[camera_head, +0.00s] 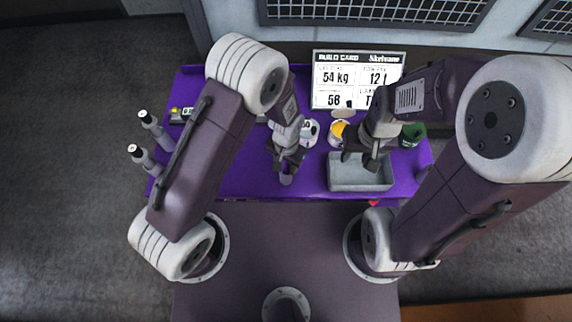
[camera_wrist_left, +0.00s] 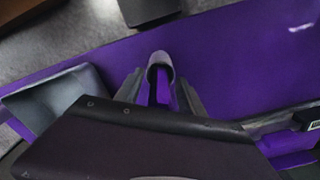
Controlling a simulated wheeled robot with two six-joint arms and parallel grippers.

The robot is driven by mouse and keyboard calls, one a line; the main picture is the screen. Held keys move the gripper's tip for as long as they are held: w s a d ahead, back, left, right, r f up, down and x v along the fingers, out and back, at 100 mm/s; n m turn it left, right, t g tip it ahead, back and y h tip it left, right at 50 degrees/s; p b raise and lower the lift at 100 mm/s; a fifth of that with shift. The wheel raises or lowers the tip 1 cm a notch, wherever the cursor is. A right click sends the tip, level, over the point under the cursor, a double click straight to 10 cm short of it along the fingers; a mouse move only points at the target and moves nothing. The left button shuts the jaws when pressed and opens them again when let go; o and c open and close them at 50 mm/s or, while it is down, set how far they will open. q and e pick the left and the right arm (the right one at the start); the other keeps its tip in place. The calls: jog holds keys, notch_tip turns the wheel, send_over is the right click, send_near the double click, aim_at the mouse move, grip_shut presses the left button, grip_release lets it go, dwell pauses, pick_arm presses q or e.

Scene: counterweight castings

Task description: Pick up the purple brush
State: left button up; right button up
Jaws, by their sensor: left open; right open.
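In the left wrist view, a narrow purple piece with a rounded grey end (camera_wrist_left: 161,66), which looks like the purple brush, lies between the fingers of my left gripper (camera_wrist_left: 160,88). The gripper's body hides the rest of it. In the head view, my left gripper (camera_head: 287,165) points down over the middle of the purple table, with a small grey rounded end (camera_head: 287,180) just below it. My left gripper is open; I cannot tell whether its fingers touch the piece. My right gripper (camera_head: 362,160) is open above the grey tray.
The purple table (camera_head: 240,180) carries a shallow grey tray (camera_head: 360,186) right of my left gripper. A yellow-filled container (camera_head: 337,132), a white round item (camera_head: 312,128) and a green item (camera_head: 412,134) stand behind. A build card (camera_head: 357,78) stands at the back. The table's front left is clear.

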pick_arm(q)
jog(key=shift+w+f, duration=0.1)
jog(key=shift+f, duration=0.15)
grip_shut()
jog(key=shift+r, duration=0.15)
